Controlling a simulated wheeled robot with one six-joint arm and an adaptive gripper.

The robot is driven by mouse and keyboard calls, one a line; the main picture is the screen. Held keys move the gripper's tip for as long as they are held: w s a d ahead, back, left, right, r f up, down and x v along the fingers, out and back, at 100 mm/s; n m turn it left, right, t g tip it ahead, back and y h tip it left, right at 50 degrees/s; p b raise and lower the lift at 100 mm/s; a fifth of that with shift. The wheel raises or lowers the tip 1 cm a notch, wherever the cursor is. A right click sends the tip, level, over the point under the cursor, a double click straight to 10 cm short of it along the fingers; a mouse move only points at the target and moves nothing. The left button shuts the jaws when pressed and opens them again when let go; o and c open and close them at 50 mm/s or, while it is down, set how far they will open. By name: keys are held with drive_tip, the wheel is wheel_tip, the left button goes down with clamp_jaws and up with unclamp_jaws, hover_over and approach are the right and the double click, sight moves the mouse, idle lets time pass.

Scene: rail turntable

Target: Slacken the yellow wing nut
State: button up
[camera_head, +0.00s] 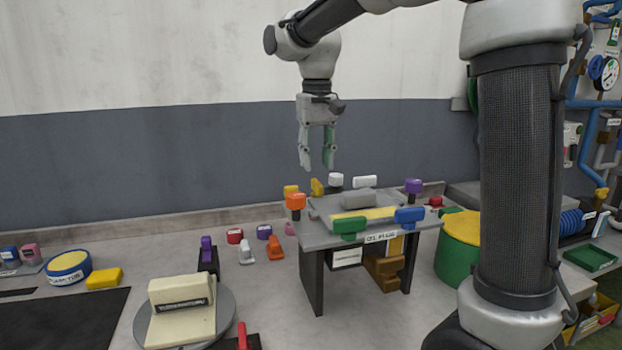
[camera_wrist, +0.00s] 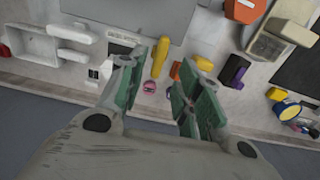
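A yellow wing-like piece (camera_head: 317,187), which I take for the wing nut, stands at the back left edge of the grey raised fixture table (camera_head: 320,240). In the wrist view, the long yellow piece (camera_wrist: 160,57) shows between my finger ends, beside the grey plate (camera_wrist: 125,18). My gripper (camera_head: 316,166) points down above the back left of the fixture, apart from the yellow piece. Its two green-padded fingers are spread with nothing between them, as the wrist view (camera_wrist: 158,85) also shows.
An orange knob (camera_head: 295,201), a white knob (camera_head: 336,180), a purple knob (camera_head: 413,186), a green clamp (camera_head: 349,227) and a blue clamp (camera_head: 409,217) surround the fixture top. Another yellow block (camera_head: 290,190) lies behind it. A green drum (camera_head: 456,262) stands right.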

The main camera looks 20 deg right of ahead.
sight(317, 181)
wheel_tip(317, 181, down, 6)
drive_tip(key=shift+r, duration=0.2)
clamp_jaws()
